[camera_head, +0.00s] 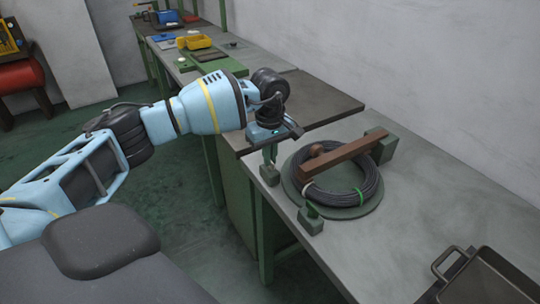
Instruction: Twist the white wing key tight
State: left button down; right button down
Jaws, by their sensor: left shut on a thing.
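My left gripper (270,152) points down at a small green block (269,176) on the workbench, at the left edge of a cable coil. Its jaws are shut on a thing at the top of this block. I take this to be the white wing key, but the fingers hide it and I see no white of it. A second green block (311,222) at the front of the coil bears a green wing-shaped piece (313,209). My right gripper is not in view.
The dark cable coil (371,183) lies on a round green plate, with a brown wooden bar (340,158) across it to a green block (383,146) behind. A metal tray (486,279) stands front right. The bench between coil and tray is clear.

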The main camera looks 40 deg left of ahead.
pick_arm(q)
jog(key=shift+s+f, duration=0.1)
jog(key=shift+f, duration=0.1)
jog(key=c, duration=1.6)
grip_release()
jog(key=shift+r, duration=0.1)
jog(key=shift+r, duration=3.85)
